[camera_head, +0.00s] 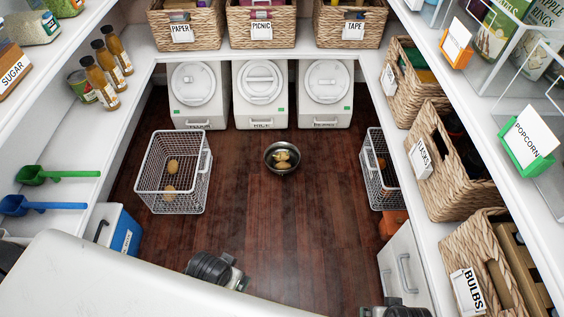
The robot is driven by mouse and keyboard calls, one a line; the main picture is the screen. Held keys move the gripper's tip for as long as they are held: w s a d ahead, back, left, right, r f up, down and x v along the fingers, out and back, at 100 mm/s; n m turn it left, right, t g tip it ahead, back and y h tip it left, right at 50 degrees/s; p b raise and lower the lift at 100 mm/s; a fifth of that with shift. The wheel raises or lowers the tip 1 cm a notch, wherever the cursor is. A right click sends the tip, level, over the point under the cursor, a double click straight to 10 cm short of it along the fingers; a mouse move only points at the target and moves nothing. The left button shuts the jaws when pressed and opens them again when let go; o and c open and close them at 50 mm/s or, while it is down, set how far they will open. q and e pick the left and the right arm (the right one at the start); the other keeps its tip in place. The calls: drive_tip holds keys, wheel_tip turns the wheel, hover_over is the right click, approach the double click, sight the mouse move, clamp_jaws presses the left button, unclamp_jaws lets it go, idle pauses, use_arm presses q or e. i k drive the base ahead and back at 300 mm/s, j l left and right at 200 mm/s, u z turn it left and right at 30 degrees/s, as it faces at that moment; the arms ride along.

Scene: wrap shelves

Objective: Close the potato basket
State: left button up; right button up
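A white wire basket (161,193) stands over the wooden floor at the left, out in front of the left shelf. It has a handle on its right side, and a few potatoes (171,167) lie inside. A metal bowl with several potatoes (282,158) sits on the floor in the middle. My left gripper (218,270) is a dark shape at the bottom, below and to the right of the basket and apart from it. My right gripper (396,309) is cut off at the bottom edge. The fingers of both are too unclear to tell their state.
A second wire basket (377,168) stands at the right under the shelf. White lidded bins (261,95) line the back. A blue and white cooler (120,229) is at lower left, and a white cabinet with a handle (404,272) at lower right.

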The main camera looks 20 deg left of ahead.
sight(183, 171)
drive_tip(key=u, duration=1.25)
drive_tip(key=i+l, duration=0.1)
drive_tip(key=i, duration=0.2)
drive_tip(key=i+l, duration=0.15)
drive_tip(key=i, duration=0.2)
